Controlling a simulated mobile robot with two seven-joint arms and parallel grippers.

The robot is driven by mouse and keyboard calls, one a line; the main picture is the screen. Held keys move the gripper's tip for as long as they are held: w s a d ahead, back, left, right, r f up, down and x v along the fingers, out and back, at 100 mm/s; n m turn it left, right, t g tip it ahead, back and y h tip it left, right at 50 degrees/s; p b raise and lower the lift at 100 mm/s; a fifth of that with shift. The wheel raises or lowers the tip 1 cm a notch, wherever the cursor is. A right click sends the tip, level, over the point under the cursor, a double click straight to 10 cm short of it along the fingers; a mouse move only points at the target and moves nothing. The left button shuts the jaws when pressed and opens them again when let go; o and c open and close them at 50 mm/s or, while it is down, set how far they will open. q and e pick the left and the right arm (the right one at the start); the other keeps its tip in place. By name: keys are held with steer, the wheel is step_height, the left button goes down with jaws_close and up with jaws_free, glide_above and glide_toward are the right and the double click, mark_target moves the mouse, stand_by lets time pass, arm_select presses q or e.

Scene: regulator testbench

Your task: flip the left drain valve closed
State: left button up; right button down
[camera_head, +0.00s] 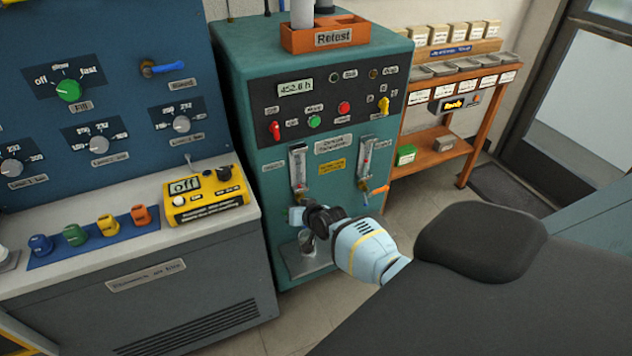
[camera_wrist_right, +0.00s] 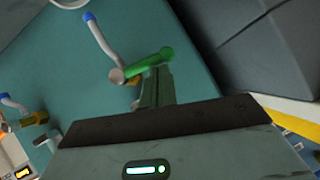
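In the right wrist view, a drain valve with a green handle (camera_wrist_right: 150,65) is on the teal cabinet front, beside a grey spout with a blue tip (camera_wrist_right: 89,17). My right gripper (camera_wrist_right: 158,72) has its fingers together just below this handle. I cannot tell whether they touch it. In the head view my right gripper (camera_head: 300,216) is below the left flow tube (camera_head: 298,168) and hides most of the valve there. The other drain valve, with an orange handle (camera_head: 379,190), is to the right; it also shows in the right wrist view (camera_wrist_right: 33,119). My left gripper is not in view.
The teal cabinet (camera_head: 240,95) bears switches and a display. A grey bench (camera_head: 165,300) with a yellow meter (camera_head: 205,196) adjoins its left. A metal container (camera_head: 304,258) stands low below my gripper. A wooden shelf (camera_head: 437,135) is to the right; floor is clear between.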

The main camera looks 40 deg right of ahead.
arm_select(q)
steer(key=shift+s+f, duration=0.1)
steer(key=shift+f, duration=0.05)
arm_select(e)
steer(key=shift+a+f, duration=0.3)
stand_by(0.4)
